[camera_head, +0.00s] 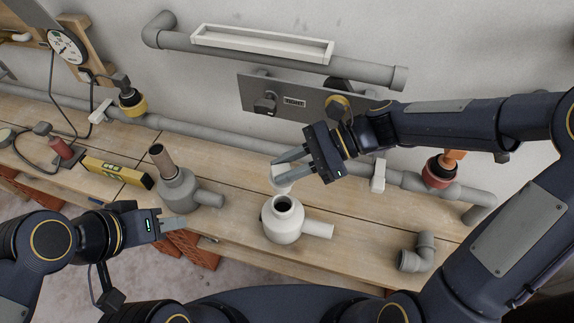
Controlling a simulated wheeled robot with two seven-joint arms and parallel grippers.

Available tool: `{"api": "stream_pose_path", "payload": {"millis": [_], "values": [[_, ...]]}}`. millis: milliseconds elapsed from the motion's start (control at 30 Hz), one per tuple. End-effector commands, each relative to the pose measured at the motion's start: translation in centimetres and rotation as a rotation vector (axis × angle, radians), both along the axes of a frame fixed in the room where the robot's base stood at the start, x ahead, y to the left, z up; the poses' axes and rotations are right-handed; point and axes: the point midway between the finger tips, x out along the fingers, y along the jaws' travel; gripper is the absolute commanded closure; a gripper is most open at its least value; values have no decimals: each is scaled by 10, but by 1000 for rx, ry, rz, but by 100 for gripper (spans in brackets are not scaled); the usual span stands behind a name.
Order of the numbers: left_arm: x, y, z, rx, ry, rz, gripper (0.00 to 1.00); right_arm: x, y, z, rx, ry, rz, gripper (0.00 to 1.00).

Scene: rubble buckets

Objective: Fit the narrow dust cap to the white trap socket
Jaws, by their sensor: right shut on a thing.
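A white trap (285,227) stands on the wooden bench with its dark round socket opening facing up. Its side spout points right. My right gripper (281,170) reaches in from the right and is shut on a small whitish piece (281,185), which looks like the dust cap. The fingers partly hide it. The cap is held above the white trap's socket, apart from it and a little behind the opening in the picture. My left gripper (182,229) is at the bench's front edge, left of the white trap; its finger gap is not clear.
A grey trap (177,192) with a brown pipe stands left of the white trap. A yellow level (118,172) lies further left. A grey elbow (417,254) lies at right. A grey pipe runs along the wall behind the bench.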

Motion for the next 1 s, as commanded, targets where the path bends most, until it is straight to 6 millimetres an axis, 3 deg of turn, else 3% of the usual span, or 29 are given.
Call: {"api": "stream_pose_path", "payload": {"millis": [533, 1000], "values": [[0, 0, 8, 0, 0, 0, 64, 0, -1, 4, 1, 1, 1, 99], [0, 0, -27, 0, 0, 0, 64, 0, -1, -47, 1, 1, 1, 99]]}}
